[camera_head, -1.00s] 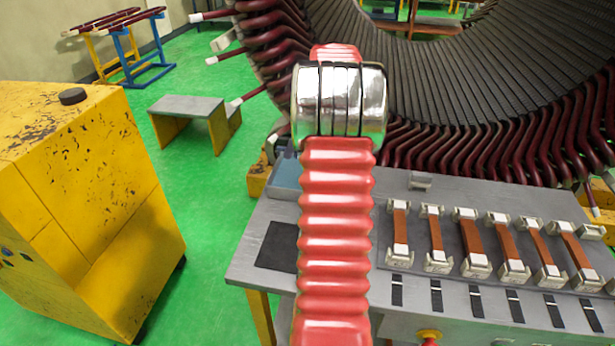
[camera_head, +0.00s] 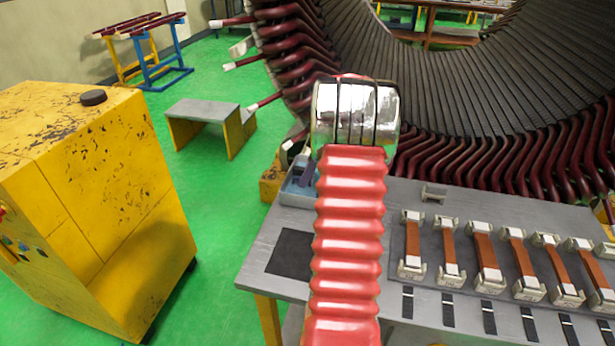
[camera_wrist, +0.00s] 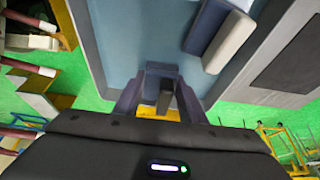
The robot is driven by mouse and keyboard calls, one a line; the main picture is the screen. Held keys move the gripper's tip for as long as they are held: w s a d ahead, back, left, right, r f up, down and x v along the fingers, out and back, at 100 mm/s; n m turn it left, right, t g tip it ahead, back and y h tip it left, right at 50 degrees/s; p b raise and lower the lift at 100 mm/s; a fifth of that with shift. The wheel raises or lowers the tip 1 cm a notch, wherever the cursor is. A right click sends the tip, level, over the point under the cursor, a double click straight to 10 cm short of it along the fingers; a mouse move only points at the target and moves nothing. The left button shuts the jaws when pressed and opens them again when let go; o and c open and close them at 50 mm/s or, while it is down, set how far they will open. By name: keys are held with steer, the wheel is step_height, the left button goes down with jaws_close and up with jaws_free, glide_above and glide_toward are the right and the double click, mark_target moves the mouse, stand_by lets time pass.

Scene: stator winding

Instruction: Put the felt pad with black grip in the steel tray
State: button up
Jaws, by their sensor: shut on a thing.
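My gripper (camera_wrist: 161,88) points down over the shallow blue-grey steel tray (camera_wrist: 118,38) near its edge. Its fingers are shut on a small dark grey piece (camera_wrist: 165,103), apparently the black grip of the felt pad; the felt itself is mostly hidden. I cannot tell whether it touches the tray. A pale grey block with a blue-grey side (camera_wrist: 232,42) lies in the tray. In the head view the tray (camera_head: 291,196) sits at the bench's back left corner, partly hidden behind my red arm, with a dark finger of my gripper (camera_head: 308,176) just above it.
The grey bench (camera_head: 262,288) carries a dark mat (camera_head: 290,254) in front of the tray and a row of copper-coloured strips in clamps (camera_head: 483,262) at right. The large stator (camera_head: 440,100) stands close behind. A yellow cabinet (camera_head: 95,200) stands left across green floor.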

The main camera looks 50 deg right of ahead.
steer(key=shift+f, duration=0.55)
steer(key=o, duration=1.2)
steer(key=shift+r, duration=0.1)
steer(key=v, duration=1.2)
steer(key=shift+s, duration=0.1)
